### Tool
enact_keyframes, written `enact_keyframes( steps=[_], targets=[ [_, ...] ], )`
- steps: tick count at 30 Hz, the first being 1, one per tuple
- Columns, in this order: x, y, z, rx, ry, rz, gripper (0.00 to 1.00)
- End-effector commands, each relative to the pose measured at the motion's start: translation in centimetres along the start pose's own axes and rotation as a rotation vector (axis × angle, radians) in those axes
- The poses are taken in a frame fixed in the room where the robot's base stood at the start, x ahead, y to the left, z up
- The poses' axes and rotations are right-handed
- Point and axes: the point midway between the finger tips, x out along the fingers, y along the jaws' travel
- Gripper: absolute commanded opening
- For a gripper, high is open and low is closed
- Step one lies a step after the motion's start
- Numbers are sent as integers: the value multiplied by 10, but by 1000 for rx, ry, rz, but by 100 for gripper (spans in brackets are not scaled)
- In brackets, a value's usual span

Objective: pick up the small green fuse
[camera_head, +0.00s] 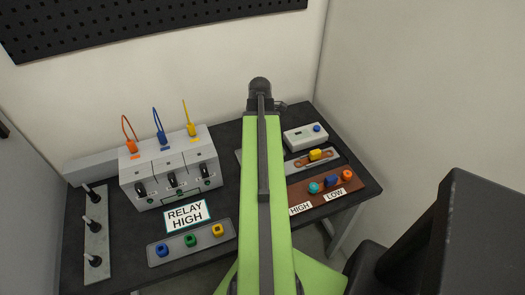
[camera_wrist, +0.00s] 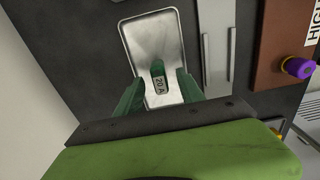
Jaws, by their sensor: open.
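In the wrist view a small green fuse (camera_wrist: 158,82) marked "20 A" stands in a pale metal tray (camera_wrist: 138,40). My gripper (camera_wrist: 160,88) is open, with one dark green finger on each side of the fuse. I cannot tell whether the fingers touch it. In the head view my green arm hides the gripper and the spot below it. A green block (camera_head: 190,240) sits between a blue block (camera_head: 162,250) and a yellow block (camera_head: 218,230) on a grey tray (camera_head: 205,244) at the front. I cannot tell whether it is the same fuse.
A grey box (camera_head: 150,178) with three coloured-wire plugs stands at the back left. A "RELAY HIGH" card (camera_head: 187,216) is in front of it. A brown board (camera_head: 325,192) with coloured knobs is at the right, below a white device (camera_head: 306,136). A wall rises behind.

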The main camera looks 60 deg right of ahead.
Motion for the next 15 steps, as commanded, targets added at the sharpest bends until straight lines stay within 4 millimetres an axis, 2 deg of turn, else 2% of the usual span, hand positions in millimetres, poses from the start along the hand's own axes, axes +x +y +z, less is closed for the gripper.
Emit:
enact_keyframes(
  steps=[1,2,9,15],
  targets=[
    [17,0,0,0,0,0,45],
    [20,0,0,0,0,0,45],
    [17,0,0,0,0,0,45],
    [17,0,0,-1,0,0,21]
  ],
)
